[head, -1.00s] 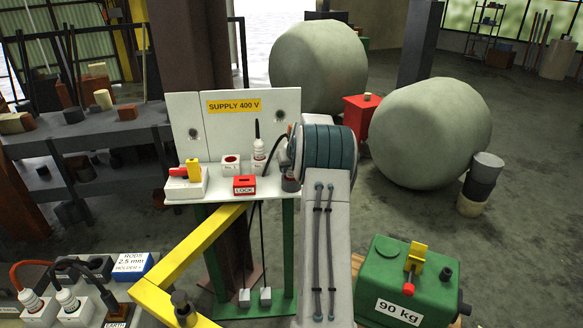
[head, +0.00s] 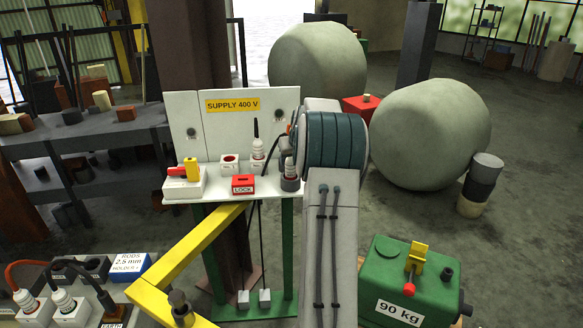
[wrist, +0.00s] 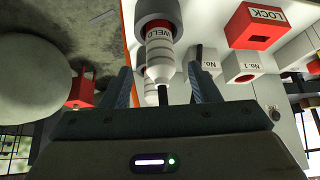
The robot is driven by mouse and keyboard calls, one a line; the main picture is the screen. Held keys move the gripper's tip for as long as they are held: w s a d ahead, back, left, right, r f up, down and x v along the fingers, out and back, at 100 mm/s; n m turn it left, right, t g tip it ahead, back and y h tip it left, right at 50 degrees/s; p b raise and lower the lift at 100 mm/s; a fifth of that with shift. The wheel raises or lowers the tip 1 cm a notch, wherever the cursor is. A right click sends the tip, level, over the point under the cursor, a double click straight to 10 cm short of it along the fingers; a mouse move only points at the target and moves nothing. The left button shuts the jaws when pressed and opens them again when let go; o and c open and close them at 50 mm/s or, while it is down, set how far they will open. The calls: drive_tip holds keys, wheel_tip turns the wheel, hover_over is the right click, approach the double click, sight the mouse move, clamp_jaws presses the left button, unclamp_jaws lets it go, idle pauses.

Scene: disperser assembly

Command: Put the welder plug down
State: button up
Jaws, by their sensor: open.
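The welder plug, marked WELD (wrist: 160,50), is white and ribbed with a red band. It stands in a dark grey round holder (wrist: 158,10), which hides its end. In the head view the plug (head: 290,168) is upright in its grey holder (head: 290,184) at the right end of the supply shelf. My gripper (wrist: 163,82) is open, with one dark finger on each side of the plug's tail and gaps between.
A yellow bar (head: 195,250) slants in front. The green 90 kg block (head: 408,280) stands at the right.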

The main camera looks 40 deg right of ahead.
drive_tip(key=v, duration=0.5)
drive_tip(key=s+a+r+n, duration=0.1)
drive_tip(key=s+a, duration=0.2)
drive_tip(key=a, duration=0.5)
drive_tip(key=s+a+r+g+y, duration=0.15)
drive_tip(key=s+a, duration=0.25)
drive_tip(key=a, duration=0.5)
drive_tip(key=s+a+r+n, duration=0.1)
drive_tip(key=s+a+r, duration=0.15)
drive_tip(key=a, duration=0.55)
drive_tip(key=s+a+f+n, duration=0.1)
drive_tip(key=s+a+f, duration=0.2)
drive_tip(key=s+a, duration=0.3)
drive_tip(key=s+a+f+n+g, duration=0.1)
drive_tip(key=s+a+f, duration=0.3)
drive_tip(key=s, duration=1.2)
drive_tip(key=a, duration=0.3)
drive_tip(key=shift+a+y+b, duration=0.2)
drive_tip(key=shift+y+b, duration=0.15)
